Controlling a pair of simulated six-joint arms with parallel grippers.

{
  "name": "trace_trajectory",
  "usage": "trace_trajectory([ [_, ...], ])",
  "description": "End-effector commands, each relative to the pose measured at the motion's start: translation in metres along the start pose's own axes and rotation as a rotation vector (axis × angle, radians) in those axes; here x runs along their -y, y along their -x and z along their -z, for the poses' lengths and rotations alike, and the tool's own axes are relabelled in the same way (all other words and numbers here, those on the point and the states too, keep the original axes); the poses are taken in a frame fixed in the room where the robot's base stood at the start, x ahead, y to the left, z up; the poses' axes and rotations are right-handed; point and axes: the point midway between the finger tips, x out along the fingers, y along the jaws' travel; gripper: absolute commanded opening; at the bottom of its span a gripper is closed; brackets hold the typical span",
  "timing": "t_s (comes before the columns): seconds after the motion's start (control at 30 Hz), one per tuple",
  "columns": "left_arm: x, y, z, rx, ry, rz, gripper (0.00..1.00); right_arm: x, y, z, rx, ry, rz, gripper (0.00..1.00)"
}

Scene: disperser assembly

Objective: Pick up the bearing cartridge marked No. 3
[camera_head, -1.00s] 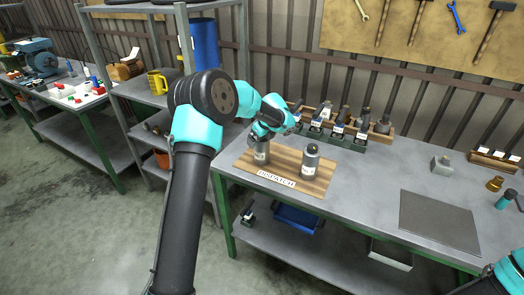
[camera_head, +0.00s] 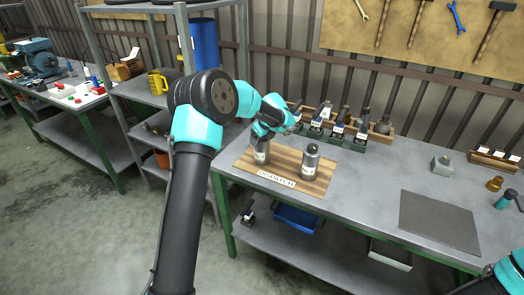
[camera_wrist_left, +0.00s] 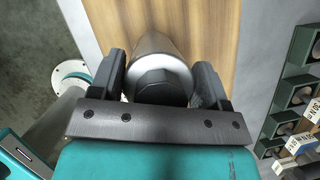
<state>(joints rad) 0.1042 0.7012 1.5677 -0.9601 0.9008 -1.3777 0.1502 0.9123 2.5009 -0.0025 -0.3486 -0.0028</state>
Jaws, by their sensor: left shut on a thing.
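My left gripper (camera_head: 263,137) is over the left part of the wooden DISPATCH board (camera_head: 322,180). It is shut on a grey metal cartridge (camera_head: 261,155) with a white label, which stands upright on the board. In the left wrist view both fingers are at the sides of this cartridge (camera_wrist_left: 160,52), and its dark cap faces the camera. A second grey cartridge (camera_head: 310,160) with a white label stands on the board to the right, apart from the gripper. The numbers on the labels are too small to read. My right gripper is out of view; only part of my right arm shows at the lower right.
A green rack (camera_head: 345,141) with labelled slots stands behind the board, with a wooden rack (camera_head: 386,127) of dark parts behind it. A grey mat (camera_head: 438,220) lies to the right. A small grey block (camera_head: 441,165) and a brass part (camera_head: 495,184) stand beyond the mat.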

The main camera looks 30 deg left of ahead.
Motion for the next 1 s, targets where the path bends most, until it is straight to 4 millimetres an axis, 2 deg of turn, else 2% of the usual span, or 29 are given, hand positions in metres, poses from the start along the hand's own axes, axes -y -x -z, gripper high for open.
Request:
trace_trajectory([
  [0.03, 0.0, 0.0, 0.0, 0.0, 0.0, 0.0, 0.26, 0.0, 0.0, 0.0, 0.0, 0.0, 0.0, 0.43],
  [0.3, 0.0, 0.0, 0.0, 0.0, 0.0, -0.001, 0.0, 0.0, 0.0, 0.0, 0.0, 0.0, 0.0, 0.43],
  [0.73, 0.001, 0.005, -0.003, 0.002, 0.001, 0.003, 0.0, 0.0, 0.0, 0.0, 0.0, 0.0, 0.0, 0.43],
  [1.0, 0.001, 0.027, -0.011, 0.003, 0.002, 0.005, 0.0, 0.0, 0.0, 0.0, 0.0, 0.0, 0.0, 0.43],
])
